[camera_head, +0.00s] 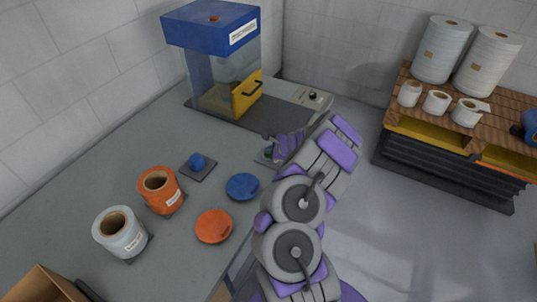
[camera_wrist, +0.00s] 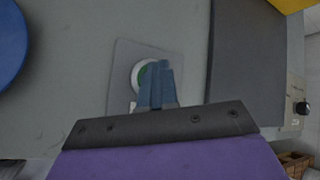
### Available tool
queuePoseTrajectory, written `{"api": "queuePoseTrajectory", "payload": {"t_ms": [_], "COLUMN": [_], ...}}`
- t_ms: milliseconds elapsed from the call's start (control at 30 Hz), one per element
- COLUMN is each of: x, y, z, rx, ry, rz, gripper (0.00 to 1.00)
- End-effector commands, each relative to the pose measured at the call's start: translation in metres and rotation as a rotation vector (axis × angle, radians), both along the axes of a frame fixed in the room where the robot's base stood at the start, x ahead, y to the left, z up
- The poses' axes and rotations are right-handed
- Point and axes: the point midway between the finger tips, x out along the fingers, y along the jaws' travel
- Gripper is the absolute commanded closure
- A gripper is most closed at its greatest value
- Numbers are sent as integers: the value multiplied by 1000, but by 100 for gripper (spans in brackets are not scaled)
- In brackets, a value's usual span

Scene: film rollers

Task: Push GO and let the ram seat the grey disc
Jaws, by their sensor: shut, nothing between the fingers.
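A green button in a white ring (camera_wrist: 137,73) sits on a square grey plate (camera_wrist: 121,62) in the wrist view; no lettering is readable. My gripper (camera_wrist: 161,66) is shut and empty, with its blue fingertips over the button and covering part of it. I cannot tell whether they touch it. In the head view my gripper (camera_head: 271,151) is low at the right edge of the bench. The blue press (camera_head: 209,27) stands behind it, with clear panels and a yellow door (camera_head: 247,94) with a dark handle. No grey disc or ram is clearly visible.
A blue disc (camera_head: 242,186) and an orange disc (camera_head: 213,226) lie on the bench (camera_head: 80,215). An orange roll (camera_head: 160,191), a grey roll (camera_head: 120,233) and a small blue knob (camera_head: 197,161) stand left. A control box with a dial (camera_head: 313,97) sits beside the press.

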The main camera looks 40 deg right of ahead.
Motion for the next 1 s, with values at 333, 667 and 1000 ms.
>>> {"api": "queuePoseTrajectory", "payload": {"t_ms": [333,667,1000], "x": [0,0,0], "y": [0,0,0], "z": [-3,4,16], "rx": [0,0,0], "ry": [1,1,0], "rz": [1,1,0], "gripper": [100,100,100]}}
